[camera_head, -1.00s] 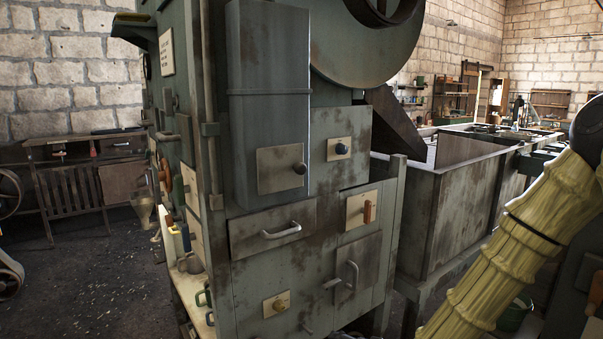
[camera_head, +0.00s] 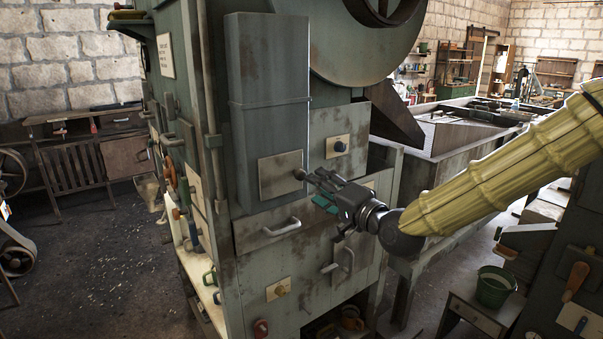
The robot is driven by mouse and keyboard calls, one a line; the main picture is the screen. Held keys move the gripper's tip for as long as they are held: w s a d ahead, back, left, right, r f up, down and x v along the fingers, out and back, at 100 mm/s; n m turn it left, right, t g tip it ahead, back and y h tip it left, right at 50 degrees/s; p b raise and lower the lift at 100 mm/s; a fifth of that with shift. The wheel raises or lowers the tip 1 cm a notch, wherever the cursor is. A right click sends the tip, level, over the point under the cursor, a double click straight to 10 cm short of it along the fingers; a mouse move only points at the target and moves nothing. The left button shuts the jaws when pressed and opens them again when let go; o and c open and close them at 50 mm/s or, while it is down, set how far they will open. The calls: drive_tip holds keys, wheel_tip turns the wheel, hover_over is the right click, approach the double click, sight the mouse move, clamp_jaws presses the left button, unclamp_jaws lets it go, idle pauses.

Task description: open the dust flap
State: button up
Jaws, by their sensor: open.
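A square metal flap (camera_head: 276,178) is set low on the tall duct on the front of the green machine. It looks closed, flat against the duct; no label shows, so I cannot be certain it is the dust flap. Its dark round knob (camera_head: 299,174) is at its right edge. My gripper (camera_head: 311,178) is open, reaching in from the right with its fingertips at the knob. I cannot tell whether they touch the knob or surround it.
A plate with a dark knob (camera_head: 340,147) sits up and right of the flap. A green bucket (camera_head: 494,287) stands on a stand at right.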

sight(302, 177)
drive_tip(key=p+x, duration=0.2)
drive_tip(key=x, duration=0.6)
drive_tip(key=shift+w+a, duration=0.15)
clamp_jaws()
